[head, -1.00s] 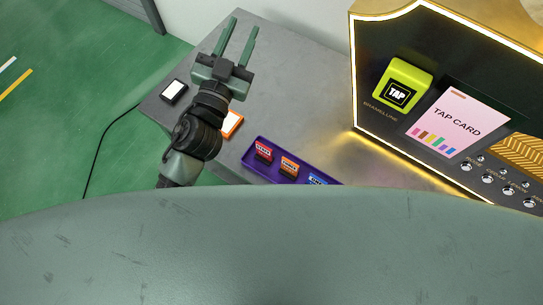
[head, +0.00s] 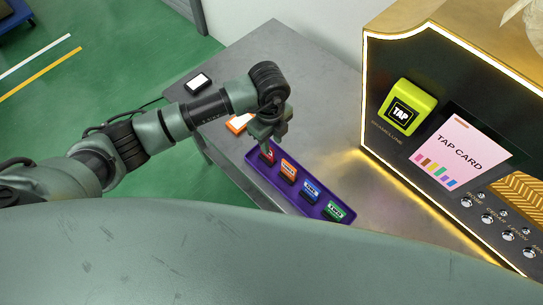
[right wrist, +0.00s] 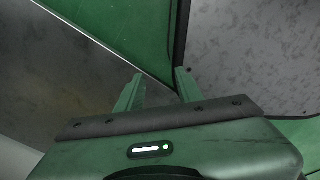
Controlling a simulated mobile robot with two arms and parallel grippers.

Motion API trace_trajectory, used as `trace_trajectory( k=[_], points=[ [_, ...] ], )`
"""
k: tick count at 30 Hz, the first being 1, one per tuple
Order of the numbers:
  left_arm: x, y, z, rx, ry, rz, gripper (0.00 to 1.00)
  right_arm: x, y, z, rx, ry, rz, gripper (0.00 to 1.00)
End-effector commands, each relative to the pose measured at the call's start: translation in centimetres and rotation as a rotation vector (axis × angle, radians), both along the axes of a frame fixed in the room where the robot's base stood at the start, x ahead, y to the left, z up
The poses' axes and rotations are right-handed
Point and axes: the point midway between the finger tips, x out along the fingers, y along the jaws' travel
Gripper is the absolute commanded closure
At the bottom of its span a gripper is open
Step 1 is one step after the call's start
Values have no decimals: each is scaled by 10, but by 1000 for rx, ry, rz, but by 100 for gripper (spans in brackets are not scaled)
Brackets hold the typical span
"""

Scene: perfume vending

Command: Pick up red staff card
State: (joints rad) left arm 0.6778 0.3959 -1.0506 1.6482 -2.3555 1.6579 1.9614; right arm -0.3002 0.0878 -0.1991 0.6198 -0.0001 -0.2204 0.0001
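The red staff card (head: 267,157) stands at the far left end of a purple tray (head: 313,209) on the grey table, partly covered by my left gripper. My left gripper (head: 273,146) points down over that end of the tray, right at or just above the red card. Its fingers are small and partly hidden, so I cannot tell whether they touch the card or how wide they are. My right gripper (right wrist: 158,90) shows in the right wrist view with its two fingers apart and nothing between them.
Orange (head: 289,172), blue (head: 311,192) and green (head: 335,211) cards stand in the same tray. An orange-edged item (head: 238,123) and a black-framed white item (head: 199,82) lie behind. The vending machine (head: 415,150) with a yellow-green TAP reader (head: 404,106) rises at the right.

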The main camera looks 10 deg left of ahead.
Motion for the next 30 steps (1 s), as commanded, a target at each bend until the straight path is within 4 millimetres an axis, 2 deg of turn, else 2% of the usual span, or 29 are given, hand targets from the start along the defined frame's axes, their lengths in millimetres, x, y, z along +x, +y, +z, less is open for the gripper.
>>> trace_trajectory(
  k=[3,18,27,30],
  points=[
    [2,8,-9,31,0,13,67,0,0,1,0,-1,0,64],
    [4,13,-73,25,1,10,67,1,13,7,16,-2,-4,64],
    [5,13,-78,25,-1,9,67,1,10,7,12,-2,-2,64],
    [5,13,-78,25,-1,9,95,1,8,7,10,-2,-1,64]
  ],
)
